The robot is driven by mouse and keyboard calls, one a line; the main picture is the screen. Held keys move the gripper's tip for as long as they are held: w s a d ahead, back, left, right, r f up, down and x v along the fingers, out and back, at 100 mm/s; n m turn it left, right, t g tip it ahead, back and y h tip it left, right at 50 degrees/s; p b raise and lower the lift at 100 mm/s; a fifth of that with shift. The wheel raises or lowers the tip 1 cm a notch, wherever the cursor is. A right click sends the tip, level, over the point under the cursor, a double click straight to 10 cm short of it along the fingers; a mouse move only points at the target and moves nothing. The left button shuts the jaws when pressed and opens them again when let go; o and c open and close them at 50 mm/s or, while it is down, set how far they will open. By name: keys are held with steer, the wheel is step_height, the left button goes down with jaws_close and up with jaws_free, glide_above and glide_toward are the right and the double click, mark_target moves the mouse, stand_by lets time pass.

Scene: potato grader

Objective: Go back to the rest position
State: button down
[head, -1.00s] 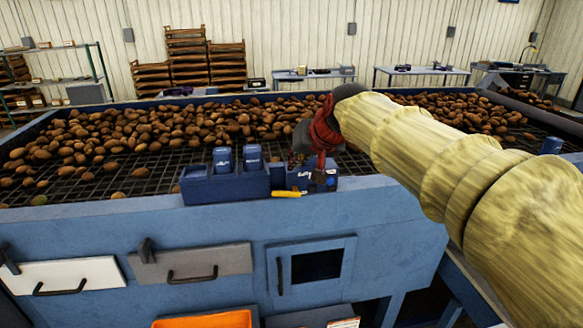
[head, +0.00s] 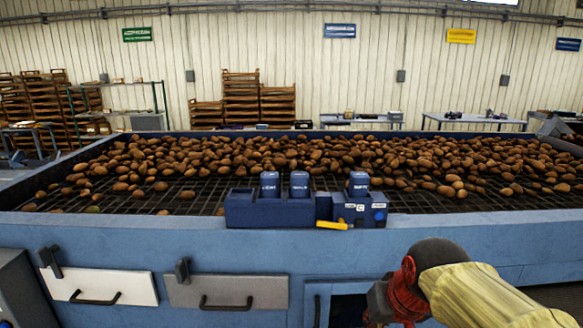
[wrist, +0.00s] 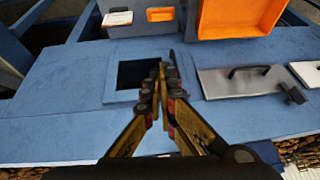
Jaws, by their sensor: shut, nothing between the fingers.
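My gripper shows in the wrist view (wrist: 160,72) with its two fingers together and nothing between them. In the head view my red and grey wrist is at the lower right, in front of the blue grader (head: 150,232), and the fingertips are hidden or out of frame. In the wrist view the fingers point past the square opening (wrist: 138,78) in the blue panel. Two blue handheld units (head: 270,185) stand in a dark blue holder (head: 262,212) on the grader's edge. A third blue unit (head: 358,184) stands upright at the charger box (head: 352,212).
Potatoes (head: 330,160) cover the grader's mesh deck. A white drawer (head: 95,285) and a grey drawer (head: 228,291) are in the front panel. An orange bin (wrist: 235,15) shows in the wrist view. A yellow item (head: 332,225) lies by the charger box.

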steer(key=s+d+f+b, duration=0.1)
steer(key=s+f+b, duration=0.6)
steer(key=f, duration=0.2)
steer(key=s+d+f+b, duration=0.1)
steer(key=s+f+b, duration=0.6)
steer(key=f, duration=0.3)
steer(key=shift+d+f+h, duration=0.25)
steer(key=shift+f+h, duration=0.05)
steer(key=shift+h, duration=0.1)
